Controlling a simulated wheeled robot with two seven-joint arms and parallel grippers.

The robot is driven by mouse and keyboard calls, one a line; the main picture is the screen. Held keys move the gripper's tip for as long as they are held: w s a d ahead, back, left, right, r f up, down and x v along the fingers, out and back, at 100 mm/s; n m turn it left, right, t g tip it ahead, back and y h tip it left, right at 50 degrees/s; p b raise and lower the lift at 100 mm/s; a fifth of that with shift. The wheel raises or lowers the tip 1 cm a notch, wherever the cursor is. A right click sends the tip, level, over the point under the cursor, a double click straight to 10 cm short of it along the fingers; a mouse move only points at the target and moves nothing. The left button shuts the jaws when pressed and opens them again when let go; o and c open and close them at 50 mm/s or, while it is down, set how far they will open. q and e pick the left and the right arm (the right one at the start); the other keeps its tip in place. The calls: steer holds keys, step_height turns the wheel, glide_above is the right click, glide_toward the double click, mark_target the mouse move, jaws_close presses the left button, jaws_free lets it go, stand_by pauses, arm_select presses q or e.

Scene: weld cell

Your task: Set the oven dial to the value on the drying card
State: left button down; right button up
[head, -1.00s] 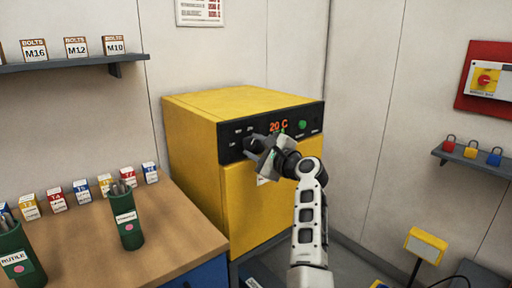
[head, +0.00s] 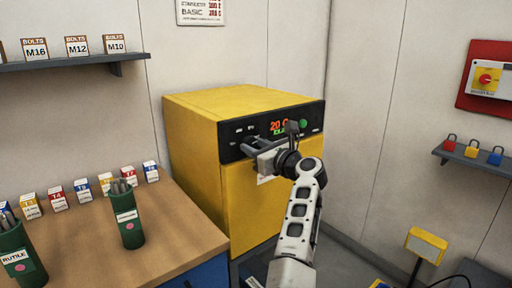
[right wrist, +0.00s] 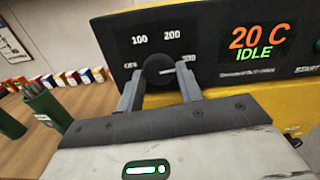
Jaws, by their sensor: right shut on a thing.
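The yellow oven (head: 195,140) has a black front panel with a red "20 C" and a green "IDLE" on its display (right wrist: 257,43). The round black dial (right wrist: 159,68) sits left of the display, among the labels OFF, 100, 200 and 300. Its pale pointer mark points right, toward the 300 label. My right gripper (right wrist: 158,80) is shut on the dial, one finger on each side; in the head view the gripper (head: 256,149) largely hides it. My left gripper is out of view.
A green start button (head: 303,124) is on the panel right of the display. The wooden bench (head: 180,222) on the left carries green rod holders (head: 127,215) and small boxes (head: 57,199). A shelf with padlocks (head: 470,158) is on the right wall.

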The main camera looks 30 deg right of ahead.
steer(key=shift+f+m, duration=0.1)
steer(key=shift+m, duration=0.5)
steer(key=o, duration=1)
steer(key=shift+c, duration=0.2)
steer(key=s+d+b, duration=0.1)
steer(key=s, duration=1.5)
steer(key=shift+d+b, duration=0.15)
steer(key=shift+b, duration=0.25)
